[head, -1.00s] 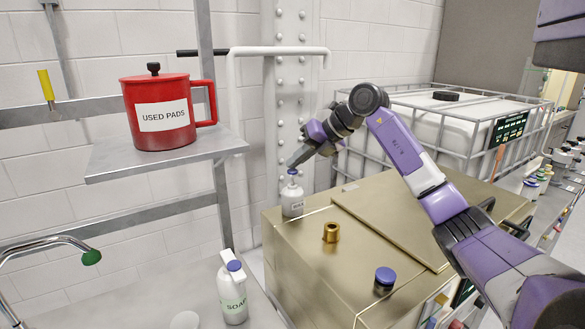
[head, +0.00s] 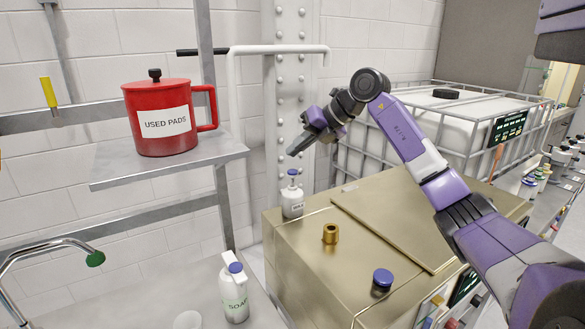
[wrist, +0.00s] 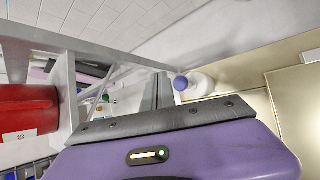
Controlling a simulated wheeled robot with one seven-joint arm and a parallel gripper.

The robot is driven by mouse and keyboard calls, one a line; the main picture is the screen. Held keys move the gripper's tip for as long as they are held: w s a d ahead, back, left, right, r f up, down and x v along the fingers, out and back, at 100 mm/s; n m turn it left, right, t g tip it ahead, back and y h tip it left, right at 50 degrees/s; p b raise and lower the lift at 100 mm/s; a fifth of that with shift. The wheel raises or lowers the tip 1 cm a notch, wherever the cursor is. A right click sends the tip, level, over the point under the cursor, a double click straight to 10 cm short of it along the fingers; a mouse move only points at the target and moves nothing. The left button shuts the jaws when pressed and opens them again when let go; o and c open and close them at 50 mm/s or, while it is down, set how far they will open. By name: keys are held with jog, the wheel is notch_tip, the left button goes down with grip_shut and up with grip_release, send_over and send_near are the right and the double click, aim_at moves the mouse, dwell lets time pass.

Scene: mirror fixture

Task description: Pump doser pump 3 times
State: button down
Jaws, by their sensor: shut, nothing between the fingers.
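The doser pump (head: 292,203) is a small white bottle with a label and a blue pump top (head: 292,173). It stands upright at the back left of the brass-coloured cabinet's top. My gripper (head: 291,152) is shut and empty, a little above the blue top with a gap between them. In the wrist view, the shut fingers (wrist: 158,85) point away from the camera, and the doser's blue top (wrist: 181,83) and white body (wrist: 200,82) show just right of them.
The brass-coloured cabinet (head: 390,213) also bears a brass fitting (head: 330,234) and a blue-capped item (head: 382,280). A white soap bottle (head: 233,293) stands lower left. A red pot (head: 160,118) sits on a shelf (head: 110,174). A caged white tank (head: 410,115) stands behind my arm.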

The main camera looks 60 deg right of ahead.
jog(key=shift+r+p, duration=0.5)
jog(key=shift+r, duration=0.75)
dwell(1.6)
